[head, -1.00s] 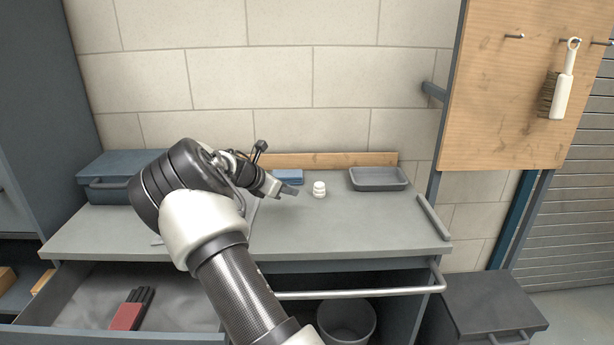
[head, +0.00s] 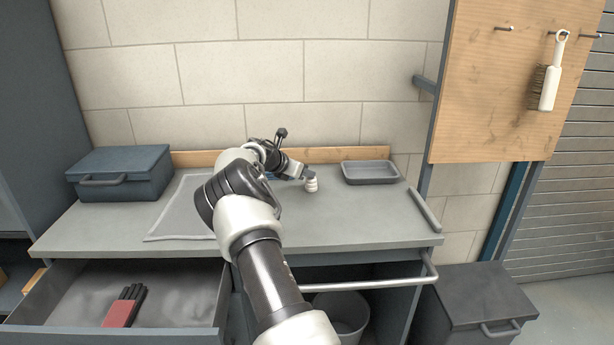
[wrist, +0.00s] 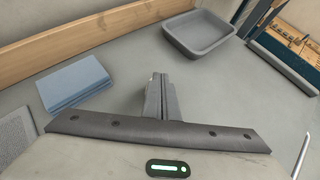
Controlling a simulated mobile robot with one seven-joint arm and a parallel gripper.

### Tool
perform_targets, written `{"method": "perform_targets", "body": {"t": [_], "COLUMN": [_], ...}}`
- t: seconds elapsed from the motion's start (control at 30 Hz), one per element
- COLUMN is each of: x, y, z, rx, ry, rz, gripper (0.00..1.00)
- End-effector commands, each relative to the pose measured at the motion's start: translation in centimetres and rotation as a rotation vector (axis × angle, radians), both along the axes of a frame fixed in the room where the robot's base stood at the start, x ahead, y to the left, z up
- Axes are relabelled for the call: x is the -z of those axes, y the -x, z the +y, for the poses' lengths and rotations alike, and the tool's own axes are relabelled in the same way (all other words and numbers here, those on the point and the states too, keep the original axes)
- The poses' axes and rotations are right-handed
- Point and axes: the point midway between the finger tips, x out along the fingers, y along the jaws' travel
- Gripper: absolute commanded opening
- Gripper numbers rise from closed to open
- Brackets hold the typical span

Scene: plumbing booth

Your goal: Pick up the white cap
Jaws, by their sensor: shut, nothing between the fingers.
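The white cap (head: 312,186) stands on the grey worktop (head: 370,222), right of the middle. My gripper (head: 305,174) is just above or behind the top of the cap. I cannot tell whether they touch. In the wrist view the two fingers (wrist: 158,92) are together with nothing between them. The cap does not show in the wrist view.
A grey tray (head: 371,181) lies to the right of the cap. Blue folded cloths (wrist: 76,84) lie on the left in the wrist view. A wooden strip (head: 195,159) runs along the back. A blue-grey toolbox (head: 120,172) stands at the left. The worktop's front right is clear.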

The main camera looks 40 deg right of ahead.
Motion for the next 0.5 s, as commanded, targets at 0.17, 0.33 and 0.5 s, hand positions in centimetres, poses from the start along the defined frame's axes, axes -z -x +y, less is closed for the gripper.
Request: {"method": "perform_targets", "body": {"t": [0.17,0.33,0.5], "x": [0.8,1.1,1.4], "y": [0.1,0.2,0.4], "z": [0.2,0.3,1.9], "rx": [0.002,0.003,0.001], "ry": [-0.008,-0.011,-0.014], "rz": [0.005,0.006,0.009], "gripper": [0.0,0.0,0.0]}}
